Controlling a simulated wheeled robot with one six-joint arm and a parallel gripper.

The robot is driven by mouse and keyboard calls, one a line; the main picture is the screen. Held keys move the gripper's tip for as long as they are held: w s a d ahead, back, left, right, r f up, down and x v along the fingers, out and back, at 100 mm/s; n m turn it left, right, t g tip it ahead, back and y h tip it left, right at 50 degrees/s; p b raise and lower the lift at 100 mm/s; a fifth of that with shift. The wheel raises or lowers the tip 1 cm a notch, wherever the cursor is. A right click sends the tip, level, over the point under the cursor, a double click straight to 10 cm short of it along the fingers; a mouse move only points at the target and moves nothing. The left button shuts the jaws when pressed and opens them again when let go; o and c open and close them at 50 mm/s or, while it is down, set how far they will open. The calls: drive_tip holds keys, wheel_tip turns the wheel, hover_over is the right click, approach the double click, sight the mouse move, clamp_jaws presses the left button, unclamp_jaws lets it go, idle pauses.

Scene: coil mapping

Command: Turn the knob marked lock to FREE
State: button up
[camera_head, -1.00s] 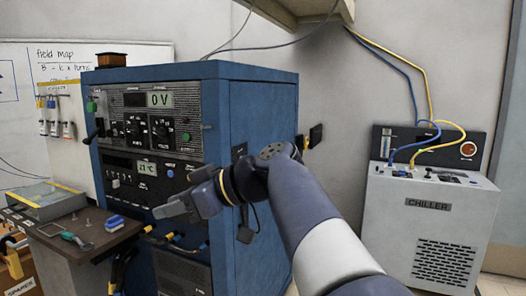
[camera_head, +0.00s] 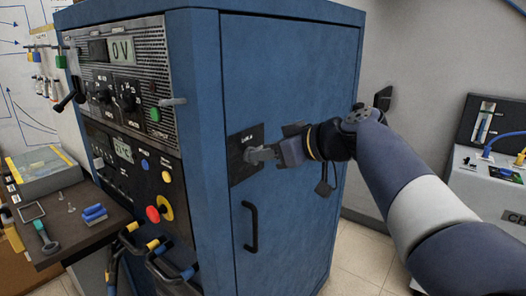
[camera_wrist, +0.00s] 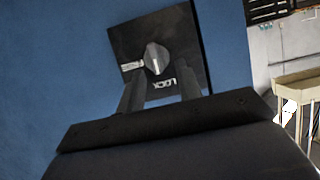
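The lock knob (camera_wrist: 156,58) is a grey knob on a square black plate (camera_wrist: 185,35) in the wrist view. LOCK is printed upside down below it, and a small pale label is at its left, too blurred to read. The knob's light pointer line runs down towards LOCK. My gripper (camera_wrist: 160,78) is open, its two fingers on either side below the knob; I cannot tell whether they touch it. In the head view, the plate (camera_head: 240,172) is on the blue cabinet's side (camera_head: 290,90), and my gripper (camera_head: 255,155) covers the knob.
A black door handle (camera_head: 250,228) is below the plate. The cabinet front has knobs, a red and yellow switch (camera_head: 160,208) and cables. A side table (camera_head: 75,235) with small tools is at left. The chiller (camera_head: 485,185) is at right.

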drive_tip(key=shift+x, duration=0.9)
drive_tip(key=shift+w+d, duration=0.1)
drive_tip(key=shift+w, duration=0.1)
clamp_jaws()
